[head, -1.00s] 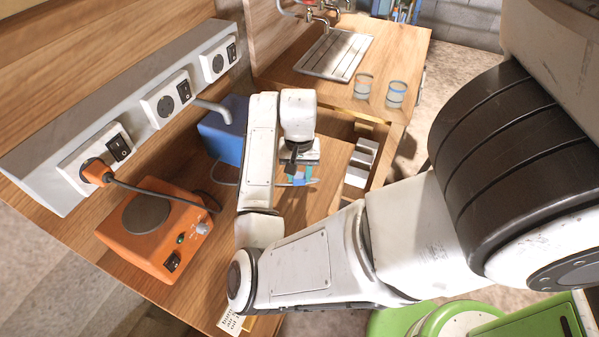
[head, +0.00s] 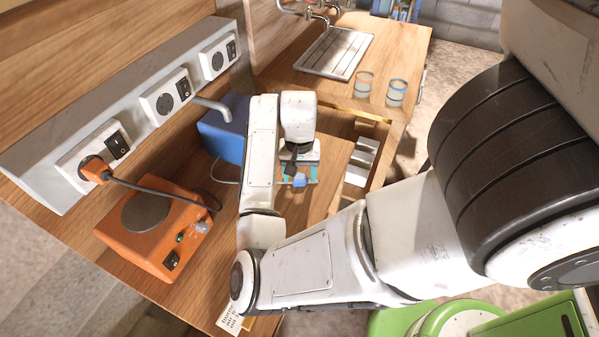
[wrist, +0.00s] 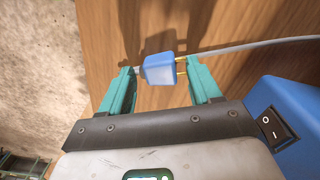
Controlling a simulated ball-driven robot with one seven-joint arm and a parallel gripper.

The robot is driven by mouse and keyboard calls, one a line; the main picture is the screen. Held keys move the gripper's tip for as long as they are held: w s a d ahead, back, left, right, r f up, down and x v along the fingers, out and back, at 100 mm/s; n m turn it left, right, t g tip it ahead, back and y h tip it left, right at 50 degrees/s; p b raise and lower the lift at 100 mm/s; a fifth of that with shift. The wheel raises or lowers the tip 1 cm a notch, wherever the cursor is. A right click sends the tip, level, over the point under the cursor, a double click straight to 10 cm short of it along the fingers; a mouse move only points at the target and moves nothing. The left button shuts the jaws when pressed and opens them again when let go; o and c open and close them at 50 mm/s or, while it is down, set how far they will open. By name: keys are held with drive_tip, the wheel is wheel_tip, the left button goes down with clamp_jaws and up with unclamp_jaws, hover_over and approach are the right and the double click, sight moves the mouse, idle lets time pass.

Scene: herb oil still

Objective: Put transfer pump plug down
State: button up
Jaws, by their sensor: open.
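The transfer pump plug (wrist: 159,68) is blue with brass pins pointing right in the wrist view. It lies on or just above the wooden bench, with a shadow close behind it. In the head view the plug (head: 300,180) shows below my gripper's wrist. My gripper (wrist: 159,82) is open, its teal fingers on either side of the plug with a gap at each side. The plug's grey cable runs behind the fingers. The blue transfer pump (head: 222,137) stands on the bench to the left of my forearm; its switch side (wrist: 285,112) shows at the wrist view's right.
A grey socket strip (head: 50,125) runs along the wall, with an orange plug (head: 95,170) in its nearest socket. An orange hotplate (head: 152,230) stands on the near bench. Two glass jars (head: 397,92) stand near a metal drainer (head: 335,52). The bench edge lies left in the wrist view.

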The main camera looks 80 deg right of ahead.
sight(300, 176)
wheel_tip(300, 176, up, 13)
drive_tip(key=p, duration=0.3)
drive_tip(key=shift+f, duration=0.1)
idle(0.8)
